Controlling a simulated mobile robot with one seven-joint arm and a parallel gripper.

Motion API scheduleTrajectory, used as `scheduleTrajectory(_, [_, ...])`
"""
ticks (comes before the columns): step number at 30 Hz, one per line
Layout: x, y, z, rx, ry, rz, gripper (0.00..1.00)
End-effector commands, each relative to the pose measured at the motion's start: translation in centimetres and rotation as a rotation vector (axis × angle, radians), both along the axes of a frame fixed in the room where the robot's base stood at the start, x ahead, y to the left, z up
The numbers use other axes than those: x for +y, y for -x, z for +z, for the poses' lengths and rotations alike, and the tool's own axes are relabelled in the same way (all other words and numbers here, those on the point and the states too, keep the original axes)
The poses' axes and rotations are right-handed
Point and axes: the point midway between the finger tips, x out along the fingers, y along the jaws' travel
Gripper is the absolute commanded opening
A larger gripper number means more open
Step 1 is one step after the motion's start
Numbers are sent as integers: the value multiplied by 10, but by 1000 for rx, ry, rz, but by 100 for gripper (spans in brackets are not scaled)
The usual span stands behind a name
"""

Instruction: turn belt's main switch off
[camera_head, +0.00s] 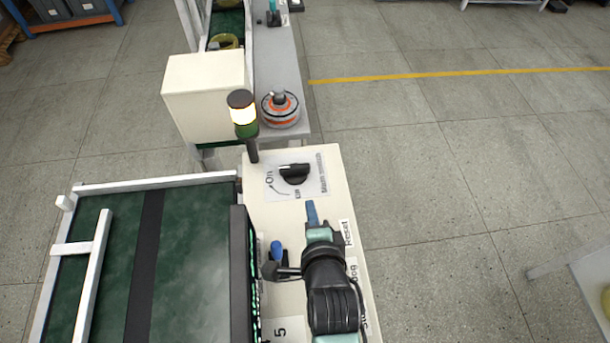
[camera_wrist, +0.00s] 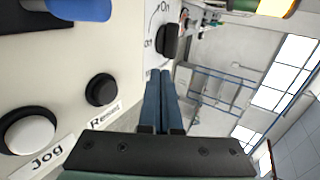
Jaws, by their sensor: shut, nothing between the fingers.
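The main switch is a black rotary knob (camera_head: 295,173) on a plate at the far end of the cream control panel (camera_head: 262,218). "On" is printed to its left and a smaller label below it; I cannot tell which mark it points at. The knob also shows at the upper middle of the wrist view (camera_wrist: 168,40). My gripper (camera_head: 312,204) is over the panel on the near side of the knob, with its blue fingers pointing towards it. In the wrist view the fingers (camera_wrist: 161,75) are together and empty. They look apart from the knob, just short of it.
A signal lamp (camera_head: 242,112) glows behind the panel. Reset (camera_wrist: 101,89) and Jog (camera_wrist: 30,132) buttons lie beside my gripper. A blue knob (camera_head: 277,250) stands to its left. A green belt (camera_head: 195,265) is further left. An orange-ringed hub (camera_head: 280,109) sits beyond. Floor right is open.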

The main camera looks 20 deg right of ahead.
Motion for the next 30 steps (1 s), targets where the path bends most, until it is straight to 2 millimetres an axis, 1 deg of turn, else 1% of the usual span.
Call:
scheduleTrajectory(1, [-2, -8, -3, -1, 0, 0, 0])
scheduleTrajectory(3, [-4, -19, -9, 0, 0, 0, 0])
scheduleTrajectory(12, [-12, -59, -33, -1, 0, 0, 0])
scheduleTrajectory(18, [-17, -84, -32, -1, 0, 0, 0])
scheduleTrajectory(24, [-20, -95, -33, -1, 2, 0, 0])
scheduleTrajectory(30, [-20, -96, -33, 0, 1, 0, 0])
